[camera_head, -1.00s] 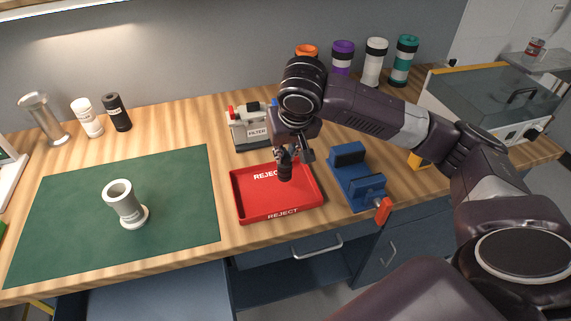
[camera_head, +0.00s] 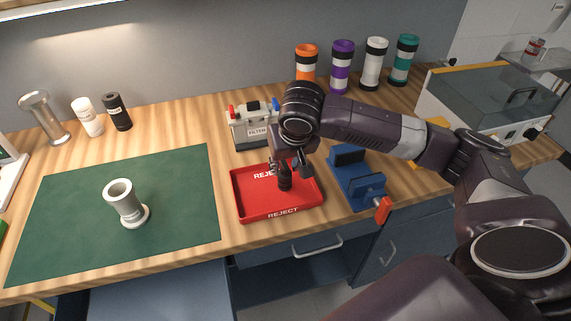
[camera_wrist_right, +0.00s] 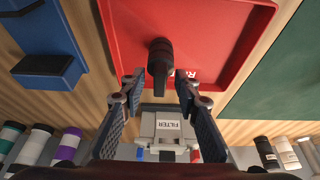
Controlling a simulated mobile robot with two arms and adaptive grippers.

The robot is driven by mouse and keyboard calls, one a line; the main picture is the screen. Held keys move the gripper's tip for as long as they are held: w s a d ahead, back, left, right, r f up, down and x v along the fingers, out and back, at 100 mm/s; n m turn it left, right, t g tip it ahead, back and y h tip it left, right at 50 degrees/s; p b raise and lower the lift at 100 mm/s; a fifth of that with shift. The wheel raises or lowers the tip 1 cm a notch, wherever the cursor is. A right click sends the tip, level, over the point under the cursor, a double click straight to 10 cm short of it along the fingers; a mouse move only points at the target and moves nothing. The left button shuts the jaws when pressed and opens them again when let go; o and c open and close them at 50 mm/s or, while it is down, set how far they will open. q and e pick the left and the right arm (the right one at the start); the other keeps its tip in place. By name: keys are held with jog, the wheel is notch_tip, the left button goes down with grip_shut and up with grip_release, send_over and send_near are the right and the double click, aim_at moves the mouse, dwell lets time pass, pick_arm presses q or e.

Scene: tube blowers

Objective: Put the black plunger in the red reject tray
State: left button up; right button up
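The black plunger (camera_head: 285,181) stands roughly upright inside the red reject tray (camera_head: 257,212). In the right wrist view the plunger (camera_wrist_right: 160,62) has its thin end toward me, with the tray floor (camera_wrist_right: 215,22) around it. My right gripper (camera_head: 288,164) is just above the plunger. In the wrist view my right gripper (camera_wrist_right: 158,88) has its fingers spread, one on each side of the plunger's near end, with gaps showing. The exact contact under the plunger is hard to see. My left gripper is not in view.
A grey filter box (camera_head: 250,130) stands behind the tray. A blue fixture with an orange handle (camera_head: 355,182) is close on its right. A green mat (camera_head: 75,220) with a white tube (camera_head: 124,203) lies left. Several coloured tubes (camera_head: 341,68) stand at the back.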

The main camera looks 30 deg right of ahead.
jog(key=shift+r, duration=0.15)
jog(key=v, duration=1.2)
